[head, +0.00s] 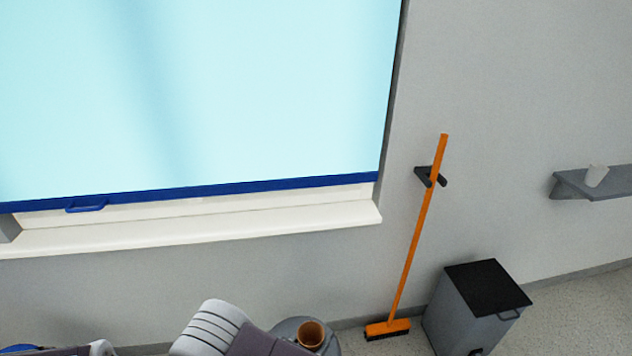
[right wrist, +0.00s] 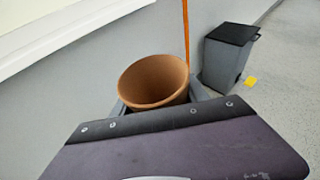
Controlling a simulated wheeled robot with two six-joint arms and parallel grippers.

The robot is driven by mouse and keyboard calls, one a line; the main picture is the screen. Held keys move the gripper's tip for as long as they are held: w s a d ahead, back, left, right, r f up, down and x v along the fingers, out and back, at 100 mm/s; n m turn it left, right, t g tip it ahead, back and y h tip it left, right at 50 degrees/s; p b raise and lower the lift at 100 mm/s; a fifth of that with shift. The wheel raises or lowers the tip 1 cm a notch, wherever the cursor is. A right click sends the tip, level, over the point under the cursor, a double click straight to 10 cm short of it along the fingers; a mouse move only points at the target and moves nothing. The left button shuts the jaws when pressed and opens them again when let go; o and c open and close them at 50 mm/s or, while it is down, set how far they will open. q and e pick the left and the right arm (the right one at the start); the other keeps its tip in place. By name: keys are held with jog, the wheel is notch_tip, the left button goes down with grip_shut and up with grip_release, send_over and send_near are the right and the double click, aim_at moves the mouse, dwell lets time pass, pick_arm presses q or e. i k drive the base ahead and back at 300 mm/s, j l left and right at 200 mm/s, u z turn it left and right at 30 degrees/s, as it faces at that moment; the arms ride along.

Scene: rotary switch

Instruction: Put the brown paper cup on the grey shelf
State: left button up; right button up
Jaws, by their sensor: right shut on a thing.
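The brown paper cup (head: 312,334) shows at the bottom of the head view, open end up. My right gripper (head: 300,328) is shut on it. In the right wrist view the cup (right wrist: 153,82) sits tilted between the grey fingers, and its lower part is hidden. The grey shelf (head: 612,187) is on the wall at the right edge of the head view, well apart from the cup. My left gripper is not in view.
An orange broom (head: 415,235) hangs from a dark wall holder (head: 430,177). A grey bin with a black lid (head: 470,310) stands beside it. A window with a white sill (head: 200,230) fills the left. A yellow piece (right wrist: 250,82) lies on the floor near the bin.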

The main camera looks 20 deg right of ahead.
aim_at(608, 180)
jog(key=k+l, duration=0.15)
jog(key=l, duration=0.35)
jog(key=k+l+u, duration=0.1)
jog(key=l, duration=0.4)
jog(key=k+l, duration=0.2)
jog(key=l, duration=0.3)
jog(key=k+l+u, duration=0.1)
jog(key=l, duration=0.4)
jog(key=k+l, duration=0.2)
jog(key=l, duration=0.3)
jog(key=k+l+u, duration=0.1)
jog(key=l, duration=0.35)
jog(key=k+l, duration=0.3)
jog(key=l, duration=0.2)
jog(key=k+l+u, duration=0.1)
jog(key=l, duration=0.35)
jog(key=k, duration=0.1)
